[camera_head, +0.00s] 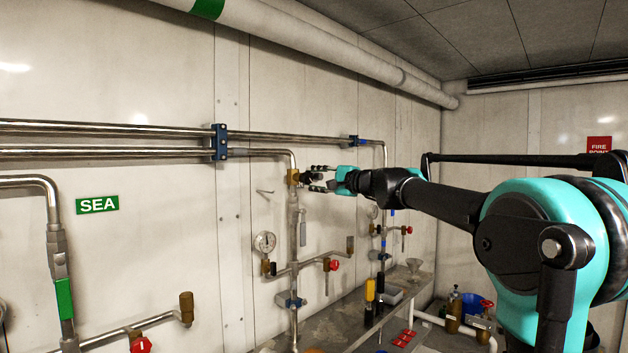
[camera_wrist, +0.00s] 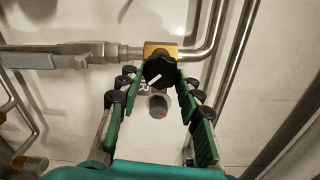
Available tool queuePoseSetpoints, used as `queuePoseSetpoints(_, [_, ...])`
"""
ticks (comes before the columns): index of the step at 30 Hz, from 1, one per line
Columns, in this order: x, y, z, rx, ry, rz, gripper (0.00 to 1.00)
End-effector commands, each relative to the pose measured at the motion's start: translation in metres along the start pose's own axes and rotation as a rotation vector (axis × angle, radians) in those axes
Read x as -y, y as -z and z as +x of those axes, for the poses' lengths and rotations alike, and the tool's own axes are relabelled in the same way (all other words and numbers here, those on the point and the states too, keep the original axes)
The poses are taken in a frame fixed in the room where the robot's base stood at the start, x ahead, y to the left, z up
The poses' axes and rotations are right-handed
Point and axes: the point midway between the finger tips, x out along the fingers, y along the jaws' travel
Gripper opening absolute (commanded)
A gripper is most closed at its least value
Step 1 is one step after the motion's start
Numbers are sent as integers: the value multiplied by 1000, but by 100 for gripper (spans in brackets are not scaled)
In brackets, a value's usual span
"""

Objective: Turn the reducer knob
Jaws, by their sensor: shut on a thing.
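The reducer knob (camera_wrist: 159,73) is a round black knob with a white pointer line, set on a brass body (camera_wrist: 150,49) in the pipe line. The brass body also shows in the head view (camera_head: 293,177) at the top of the vertical pipe on the wall. My gripper (camera_wrist: 161,82) is shut on the knob, with one green-padded finger at each side of it. In the head view my gripper (camera_head: 312,180) reaches left to the brass body; the knob itself is hard to make out there. The white line slants from lower left to upper right in the wrist view.
A small grey gauge or cap with a red mark (camera_wrist: 158,106) sits between my fingers below the knob. Steel pipes (camera_head: 130,143) run along the wall. A pressure gauge (camera_head: 265,242) and red-handled valves (camera_head: 332,265) are lower down. A bench (camera_head: 345,330) holds several tools.

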Motion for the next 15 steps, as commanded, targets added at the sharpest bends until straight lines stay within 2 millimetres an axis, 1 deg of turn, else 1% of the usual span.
queuePoseSetpoints(15, [-3, 0, 0, -2, 0, 486, 6])
